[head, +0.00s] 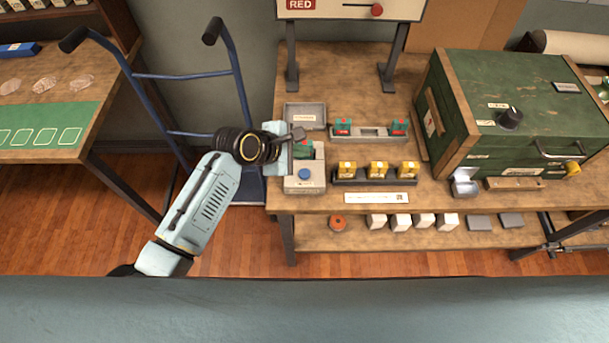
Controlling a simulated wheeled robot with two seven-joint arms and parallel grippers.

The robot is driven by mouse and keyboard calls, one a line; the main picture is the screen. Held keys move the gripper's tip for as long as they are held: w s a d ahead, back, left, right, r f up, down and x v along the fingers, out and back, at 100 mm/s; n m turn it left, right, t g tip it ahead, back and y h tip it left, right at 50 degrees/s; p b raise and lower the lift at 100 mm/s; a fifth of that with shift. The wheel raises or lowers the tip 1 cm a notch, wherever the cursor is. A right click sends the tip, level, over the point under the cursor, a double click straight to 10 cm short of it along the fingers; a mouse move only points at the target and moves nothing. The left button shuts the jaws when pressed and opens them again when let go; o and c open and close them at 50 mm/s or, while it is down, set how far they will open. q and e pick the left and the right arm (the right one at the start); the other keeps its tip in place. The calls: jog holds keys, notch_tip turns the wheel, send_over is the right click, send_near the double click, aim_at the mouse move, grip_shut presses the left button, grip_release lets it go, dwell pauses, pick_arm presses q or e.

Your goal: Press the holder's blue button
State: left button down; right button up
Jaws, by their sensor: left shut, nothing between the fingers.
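The holder (291,184) is a small grey box at the left front of the workbench. Its round blue button (304,174) is on top, towards the front, and is uncovered. A green piece (303,150) sits at the holder's back part, partly hidden by my gripper. My left gripper (299,134) is shut and empty. In the picture it is behind the blue button, over the holder's back end, apart from the button. How high it is above the holder I cannot tell. My right gripper is not in view.
A grey tray (318,109) lies behind the holder. A rack with red-green pieces (368,132) and a row of yellow pieces (377,169) stand to the right. A large green box (470,95) fills the bench's right. A blue hand truck (190,77) stands left.

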pick_arm(q)
jog(key=b, duration=0.5)
send_over(301, 175)
notch_tip(301, 175, down, 5)
jog(key=shift+a+r, duration=0.1)
jog(key=shift+r, duration=0.1)
jog(key=shift+f, duration=0.9)
jog(key=shift+f, duration=0.15)
dwell(0.7)
jog(key=shift+f, duration=0.25)
jog(key=shift+f, duration=0.55)
dwell(0.8)
jog(key=shift+r, duration=0.1)
jog(key=shift+r+p, duration=0.8)
jog(key=shift+p, duration=0.25)
